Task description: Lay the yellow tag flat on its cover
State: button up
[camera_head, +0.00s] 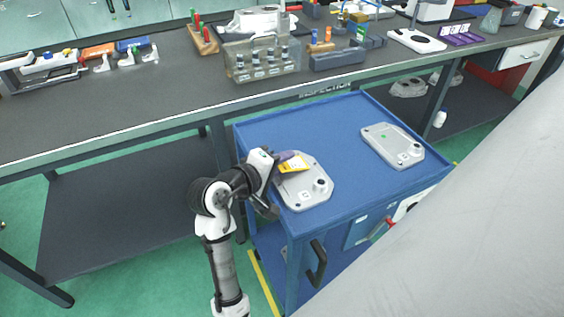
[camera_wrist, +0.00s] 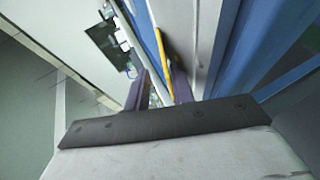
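The yellow tag (camera_head: 294,164) is over the upper left part of the left grey metal cover (camera_head: 309,190), which lies on the blue cart. Whether the tag touches the cover is hard to tell. My gripper (camera_head: 281,157) reaches in from the left, low at the cover's left edge, and partly hides the tag. In the wrist view the purple fingers (camera_wrist: 160,84) stand apart. The tag shows there as a thin yellow strip (camera_wrist: 161,55) between them, nearer the right finger, with a visible gap on its left. Its contact with the right finger is unclear.
A second grey cover (camera_head: 392,145) lies on the right of the blue cart top (camera_head: 335,125). Bare blue surface separates the covers. The long workbench (camera_head: 160,98) behind holds racks, tools and a clear box (camera_head: 262,62). The cart's black handle (camera_head: 317,263) faces the front.

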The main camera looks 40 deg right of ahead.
jog(key=shift+a+f, duration=0.1)
jog(key=v, duration=1.3)
jog(key=shift+a+r, duration=0.3)
jog(key=shift+s, duration=0.1)
